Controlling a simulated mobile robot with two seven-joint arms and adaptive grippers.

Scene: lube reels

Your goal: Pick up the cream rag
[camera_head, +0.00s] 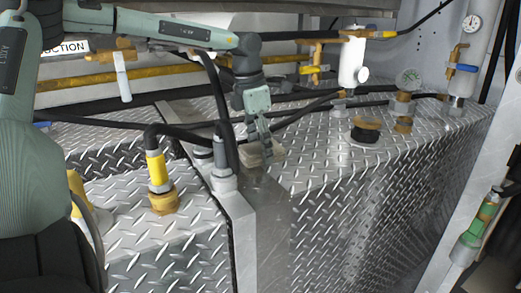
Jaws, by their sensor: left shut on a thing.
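The cream rag (251,158) is a small pale bundle near the middle of the head view, at the near edge of the diamond-plate top. My left gripper (264,143) points down from above and is shut on the rag. Its fingers cover part of the rag. I cannot tell whether the rag still touches the plate. My right gripper is not in view.
A yellow-collared hose fitting (158,172) stands on the left tank top. A grey fitting (222,165) stands close left of the rag. Black hoses cross behind the gripper. A white filter (352,62) and a dark cap (364,134) are to the right.

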